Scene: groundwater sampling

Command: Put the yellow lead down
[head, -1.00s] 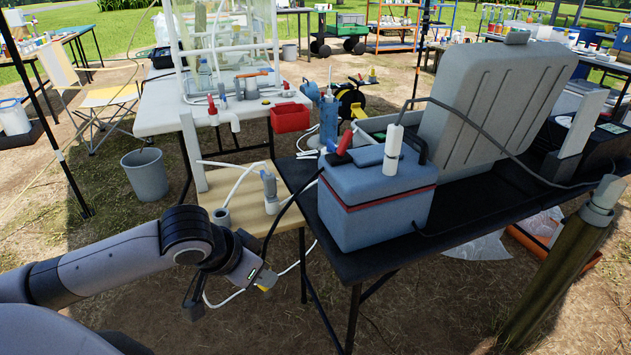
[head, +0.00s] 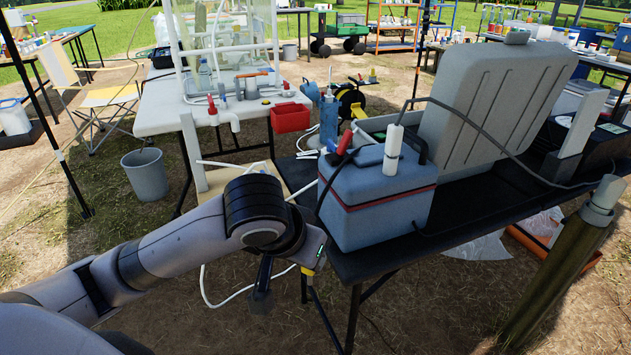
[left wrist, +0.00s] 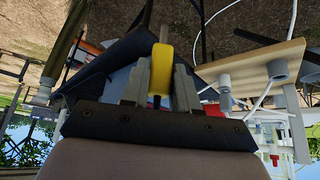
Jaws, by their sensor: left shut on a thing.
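The yellow lead shows in the left wrist view as a yellow piece (left wrist: 160,68) between the two grey fingers of my left gripper (left wrist: 160,85), which is shut on it. In the head view a small yellow bit of the lead (head: 307,271) shows below my wrist, in front of the black table's left edge; most of the gripper is hidden there by my arm. A dark cable hangs below it. My right gripper is in neither view.
A small wooden table (head: 215,180) is partly hidden behind my arm. A grey bucket (head: 146,175) stands on the ground at left.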

